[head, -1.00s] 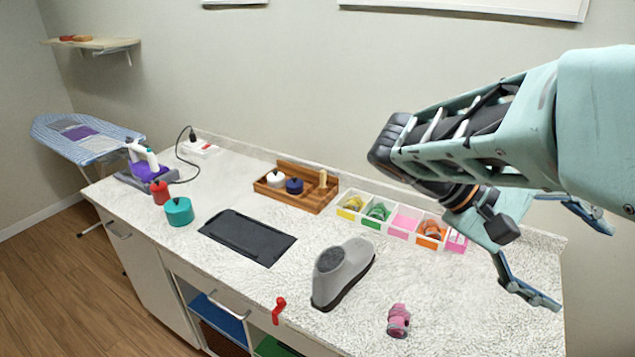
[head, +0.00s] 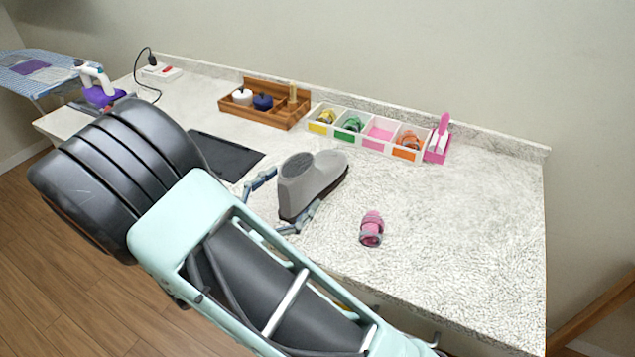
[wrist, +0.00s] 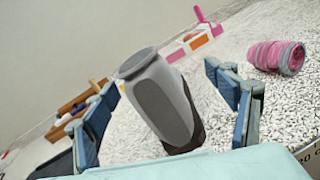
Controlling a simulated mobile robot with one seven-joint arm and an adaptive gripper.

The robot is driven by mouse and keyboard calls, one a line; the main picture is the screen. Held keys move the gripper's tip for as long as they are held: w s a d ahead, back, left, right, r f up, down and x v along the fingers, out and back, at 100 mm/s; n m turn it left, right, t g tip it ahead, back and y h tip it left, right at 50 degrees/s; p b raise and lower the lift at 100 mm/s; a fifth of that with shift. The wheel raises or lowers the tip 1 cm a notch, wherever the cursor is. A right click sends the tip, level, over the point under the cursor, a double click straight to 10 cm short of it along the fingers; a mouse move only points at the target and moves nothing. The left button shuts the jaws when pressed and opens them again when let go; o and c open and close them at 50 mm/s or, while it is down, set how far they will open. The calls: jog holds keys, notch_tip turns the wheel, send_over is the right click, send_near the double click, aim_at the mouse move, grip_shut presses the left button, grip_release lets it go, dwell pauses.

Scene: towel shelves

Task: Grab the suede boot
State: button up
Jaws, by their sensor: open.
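The grey suede boot (head: 318,180) stands on the white speckled counter, its dark sole down and its toe pointing to the back right in the head view. In the wrist view the boot (wrist: 160,100) appears tilted and lies between my two fingers. My gripper (head: 279,201) is open, with one finger on the boot's left side and the other at its near side. In the wrist view my gripper (wrist: 165,112) shows gaps between both fingers and the boot. My arm hides the front left of the counter in the head view.
A pink rolled item (head: 371,229) lies right of the boot. A black mat (head: 225,155) is to its left. A wooden organiser (head: 290,118) and a divided white bin row (head: 375,145) stand behind. The counter's right part is clear.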

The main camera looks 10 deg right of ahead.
aim_at(285, 206)
jog(key=shift+n+t+y, duration=0.4)
jog(key=shift+n+y, duration=0.3)
jog(key=shift+n, duration=0.2)
jog(key=f, duration=0.1)
jog(key=a+f, duration=0.1)
jog(key=f, duration=0.1)
jog(key=a+f, duration=0.1)
jog(key=shift+s+f, duration=0.25)
jog(key=shift+s, duration=0.1)
jog(key=x, duration=0.5)
jog(key=shift+w+d, duration=0.2)
jog(key=shift+w, duration=0.05)
jog(key=shift+p+x, duration=0.55)
jog(key=shift+x, duration=2.15)
jog(key=shift+w+a+r, duration=0.1)
jog(key=shift+a+r, duration=0.05)
jog(key=shift+r, duration=0.05)
jog(key=c, duration=1.6)
